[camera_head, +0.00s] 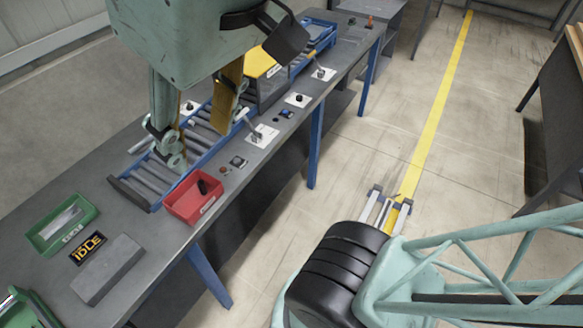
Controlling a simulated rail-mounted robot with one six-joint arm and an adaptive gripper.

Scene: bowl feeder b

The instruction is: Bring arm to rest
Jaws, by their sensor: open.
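My gripper (203,130) hangs at the upper left of the head view, above the roller conveyor and the long grey workbench. Its fingers are spread apart, and nothing shows between them. The teal arm end (185,45) above it fills the top of the picture and hides part of the bench and conveyor. I cannot tell the exact height of the fingertips above the rollers.
The grey bench (140,228) carries the roller conveyor (150,178), a red bin (190,206), a green bin (50,236), a grey block (108,268) and a yellow-topped box (260,64). Open floor (350,140) with a yellow line (445,95) lies to the right, before another table (560,85).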

